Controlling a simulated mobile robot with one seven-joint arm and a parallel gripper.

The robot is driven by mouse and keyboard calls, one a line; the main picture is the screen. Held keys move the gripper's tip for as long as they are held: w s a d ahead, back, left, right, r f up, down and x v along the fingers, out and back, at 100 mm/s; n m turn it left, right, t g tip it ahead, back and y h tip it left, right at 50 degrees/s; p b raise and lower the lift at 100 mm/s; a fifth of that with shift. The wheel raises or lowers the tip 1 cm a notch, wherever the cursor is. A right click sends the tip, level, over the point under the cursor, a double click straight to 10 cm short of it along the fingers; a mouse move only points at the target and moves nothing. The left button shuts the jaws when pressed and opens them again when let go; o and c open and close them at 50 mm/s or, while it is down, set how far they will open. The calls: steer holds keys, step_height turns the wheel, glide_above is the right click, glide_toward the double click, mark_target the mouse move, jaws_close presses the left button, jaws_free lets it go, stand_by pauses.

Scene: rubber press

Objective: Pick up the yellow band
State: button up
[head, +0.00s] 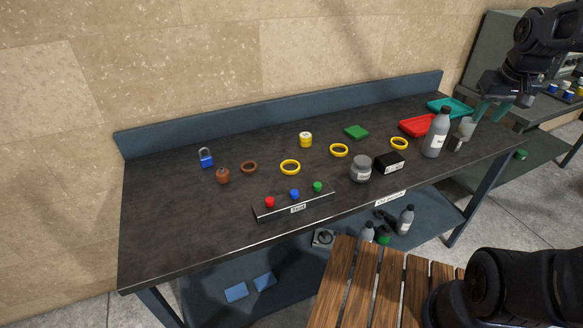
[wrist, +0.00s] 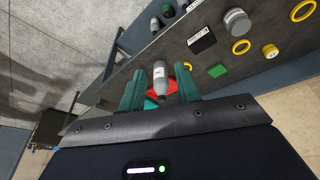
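Three yellow bands lie flat on the dark workbench in the head view: one left of centre (head: 290,159), one in the middle (head: 339,144), and one at the right (head: 399,138) by the red tray. The wrist view shows yellow bands at its upper right (wrist: 241,47) and just right of the fingers (wrist: 187,66). My gripper (head: 491,111) is high at the bench's right end, right of all the bands. Its teal fingers (wrist: 159,87) are apart and nothing is held. A grey bottle (wrist: 160,74) shows between them in the wrist view, beyond the fingertips.
A tall grey bottle (head: 435,137), a smaller grey bottle (head: 465,130), a red tray (head: 413,127) and a teal tray (head: 449,106) crowd the right end. A black box (head: 390,162) and grey jar (head: 361,170) stand near the front.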

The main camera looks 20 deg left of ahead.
steer(key=w+a+f+n+g, duration=0.15)
steer(key=w+a+n, duration=0.25)
steer(key=w+a, duration=0.6)
steer(key=n+g, duration=0.2)
steer(key=n, duration=0.6)
glide_above(295, 161)
step_height(295, 161, down, 21)
steer(key=shift+f, duration=5.2)
jaws_close()
